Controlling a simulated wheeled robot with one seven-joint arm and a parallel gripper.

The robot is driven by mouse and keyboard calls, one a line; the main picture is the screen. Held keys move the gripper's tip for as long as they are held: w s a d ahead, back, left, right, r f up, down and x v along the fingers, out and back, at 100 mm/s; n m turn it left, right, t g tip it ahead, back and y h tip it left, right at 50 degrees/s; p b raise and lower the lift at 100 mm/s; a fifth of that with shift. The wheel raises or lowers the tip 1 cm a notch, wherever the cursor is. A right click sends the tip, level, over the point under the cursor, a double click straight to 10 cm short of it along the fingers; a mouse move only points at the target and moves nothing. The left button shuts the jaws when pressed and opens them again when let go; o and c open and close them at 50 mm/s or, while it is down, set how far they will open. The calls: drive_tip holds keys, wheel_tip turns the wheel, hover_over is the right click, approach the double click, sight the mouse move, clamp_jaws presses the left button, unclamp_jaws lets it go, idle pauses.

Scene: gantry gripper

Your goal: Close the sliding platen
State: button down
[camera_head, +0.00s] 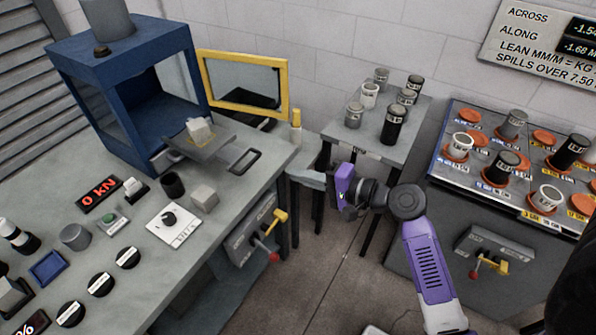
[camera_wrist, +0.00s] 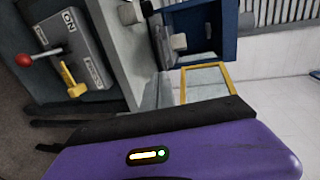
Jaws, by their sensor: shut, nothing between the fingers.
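The sliding platen (camera_head: 212,150) is a grey plate drawn out of the front opening of the blue press (camera_head: 150,110), with a pale specimen block (camera_head: 199,129) on it. A dark loop handle (camera_head: 244,162) is at its outer end, near the bench edge. My purple gripper (camera_head: 343,188) is shut and empty, to the right of the bench and apart from the handle. In the wrist view, its purple body fills the bottom and the blue press (camera_wrist: 203,25) stands beyond. The fingertips are hard to make out.
The press's yellow-framed door (camera_head: 245,82) stands open behind the platen. A small table (camera_head: 345,130) with several canisters is behind my gripper. A lever box (camera_head: 252,235) with yellow and red levers is on the bench side. Floor between the benches is clear.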

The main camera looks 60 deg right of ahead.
sight(253, 163)
drive_tip(key=p+x, duration=0.1)
drive_tip(key=x, duration=1.1)
drive_tip(key=shift+p, duration=0.3)
drive_tip(key=r+b+x, duration=0.1)
drive_tip(key=b+x, duration=0.1)
drive_tip(key=x, duration=0.5)
drive_tip(key=r+b+x, duration=0.2)
drive_tip(key=x, duration=0.6)
drive_tip(key=w+r+b+x, duration=0.1)
drive_tip(key=b+x, duration=0.1)
drive_tip(key=x, duration=0.5)
drive_tip(key=shift+w+d+r+b, duration=0.1)
drive_tip(key=shift+w+r+b, duration=0.1)
drive_tip(key=shift+w+b, duration=0.15)
drive_tip(key=shift+w, duration=0.3)
drive_tip(key=shift+w+r, duration=0.15)
drive_tip(key=shift+r, duration=0.15)
drive_tip(key=shift+r, duration=0.1)
